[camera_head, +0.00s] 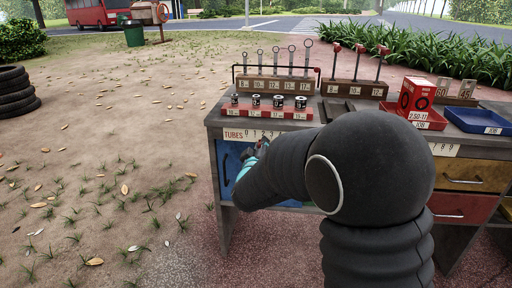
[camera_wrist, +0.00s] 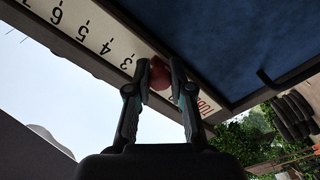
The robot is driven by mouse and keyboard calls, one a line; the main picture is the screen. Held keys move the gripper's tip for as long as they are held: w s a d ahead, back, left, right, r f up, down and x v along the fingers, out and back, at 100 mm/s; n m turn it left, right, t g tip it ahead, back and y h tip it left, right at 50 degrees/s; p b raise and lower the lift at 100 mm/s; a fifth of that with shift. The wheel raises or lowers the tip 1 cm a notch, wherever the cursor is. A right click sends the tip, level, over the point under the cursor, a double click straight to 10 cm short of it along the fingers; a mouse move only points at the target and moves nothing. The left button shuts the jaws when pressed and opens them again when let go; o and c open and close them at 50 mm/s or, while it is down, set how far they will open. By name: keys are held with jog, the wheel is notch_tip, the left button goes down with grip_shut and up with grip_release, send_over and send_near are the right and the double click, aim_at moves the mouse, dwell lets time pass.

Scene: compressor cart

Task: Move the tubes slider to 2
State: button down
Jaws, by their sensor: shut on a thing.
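The tubes scale is a white strip with black numbers along the front edge of the workbench, with the word TUBES in red at its left end in the head view (camera_head: 250,134). In the wrist view the scale (camera_wrist: 95,42) shows upside down, with 3 to 6 readable. The slider's red knob (camera_wrist: 160,75) sits between the fingertips of my gripper (camera_wrist: 160,74), which is shut on it. The knob lies between the 3 and the TUBES lettering; the fingers cover the numbers there, so its exact reading is hidden. In the head view my gripper (camera_head: 258,146) is partly hidden behind my arm.
The workbench (camera_head: 224,122) carries a rack of wrenches (camera_head: 275,83), small cans (camera_head: 278,101), a rack with red-topped levers (camera_head: 355,88), a red box (camera_head: 417,94) and a blue tray (camera_head: 483,120). Drawers (camera_head: 458,208) are below at right. Tyres (camera_head: 15,92) stand far left; the ground between is open.

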jog(key=c, duration=1)
grip_release()
jog(key=shift+d, duration=0.15)
jog(key=shift+s, duration=0.1)
jog(key=s, duration=0.4)
jog(key=s+a, duration=0.1)
jog(key=s, duration=0.6)
jog(key=shift+s+a, duration=0.25)
jog(key=shift+s, duration=0.1)
